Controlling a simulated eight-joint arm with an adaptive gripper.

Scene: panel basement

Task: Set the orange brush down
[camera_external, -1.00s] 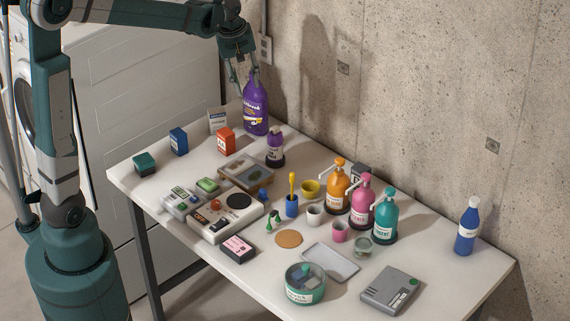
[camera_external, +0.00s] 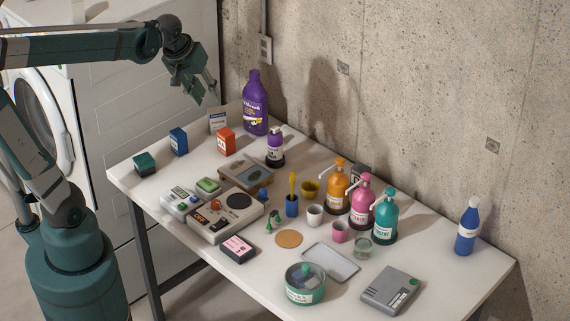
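My gripper (camera_external: 205,92) hangs in the air above the far left end of the table, to the left of the tall purple bottle (camera_external: 255,108). Its fingers point down and are small and dark. I cannot tell whether they are apart or closed, and I see nothing clearly between them. I cannot make out an orange brush anywhere.
Small boxes, including an orange one (camera_external: 226,141) and a blue one (camera_external: 179,141), stand below my gripper. Orange (camera_external: 338,186), pink (camera_external: 361,199) and teal (camera_external: 385,215) pump bottles stand at the back. A grey tray (camera_external: 331,263) lies in front. The right end is fairly clear.

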